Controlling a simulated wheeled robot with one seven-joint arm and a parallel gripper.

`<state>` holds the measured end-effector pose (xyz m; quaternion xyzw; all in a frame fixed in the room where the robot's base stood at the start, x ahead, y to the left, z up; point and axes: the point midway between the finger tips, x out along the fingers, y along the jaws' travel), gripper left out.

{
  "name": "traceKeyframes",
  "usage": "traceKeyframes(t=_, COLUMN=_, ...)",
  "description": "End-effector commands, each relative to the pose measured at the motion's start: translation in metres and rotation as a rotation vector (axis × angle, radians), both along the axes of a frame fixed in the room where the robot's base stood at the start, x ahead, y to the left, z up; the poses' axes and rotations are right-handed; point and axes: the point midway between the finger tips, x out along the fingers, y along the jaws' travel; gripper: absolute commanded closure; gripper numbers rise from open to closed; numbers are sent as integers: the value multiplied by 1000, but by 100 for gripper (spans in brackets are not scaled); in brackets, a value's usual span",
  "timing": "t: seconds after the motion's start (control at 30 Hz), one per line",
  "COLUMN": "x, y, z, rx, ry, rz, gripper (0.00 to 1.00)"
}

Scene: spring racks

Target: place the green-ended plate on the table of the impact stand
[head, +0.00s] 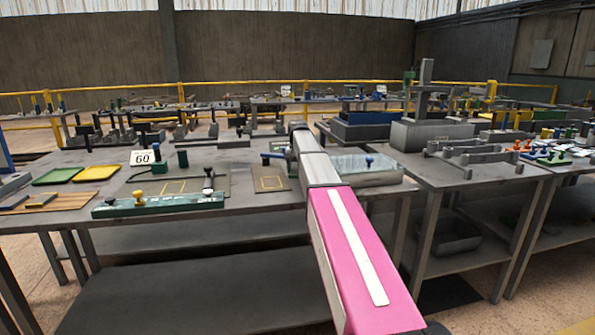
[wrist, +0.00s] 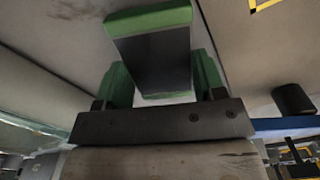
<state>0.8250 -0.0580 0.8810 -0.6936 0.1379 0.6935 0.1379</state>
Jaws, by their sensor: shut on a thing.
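In the wrist view the green-ended plate (wrist: 153,58) is dark grey in the middle with a green band at each end. It lies between the two green fingers of my gripper (wrist: 162,72), which is shut on it. In the head view my arm reaches forward over the near table, and I cannot clearly make out the gripper or plate at its end. A grey stand with an upright column on a heavy block (head: 432,135) is on the right table. I cannot tell for sure whether it is the impact stand.
The near table (head: 250,205) holds a green bar with knobs (head: 158,204), green and yellow trays (head: 97,173), a "60" sign (head: 142,157) and marked dark mats. Grey brackets (head: 468,153) sit at the front of the right table. Yellow rails run behind.

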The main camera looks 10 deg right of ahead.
Motion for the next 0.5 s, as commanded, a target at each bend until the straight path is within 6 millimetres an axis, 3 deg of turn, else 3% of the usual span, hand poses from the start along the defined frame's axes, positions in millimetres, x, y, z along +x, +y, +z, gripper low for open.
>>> traceKeyframes(t=0.43, x=2, y=0, z=-6, rx=0, ry=0, rz=0, gripper=92)
traceKeyframes(t=0.47, x=2, y=0, z=-6, rx=0, ry=0, rz=0, gripper=27)
traceKeyframes(t=0.5, x=2, y=0, z=-6, rx=0, ry=0, rz=0, gripper=26)
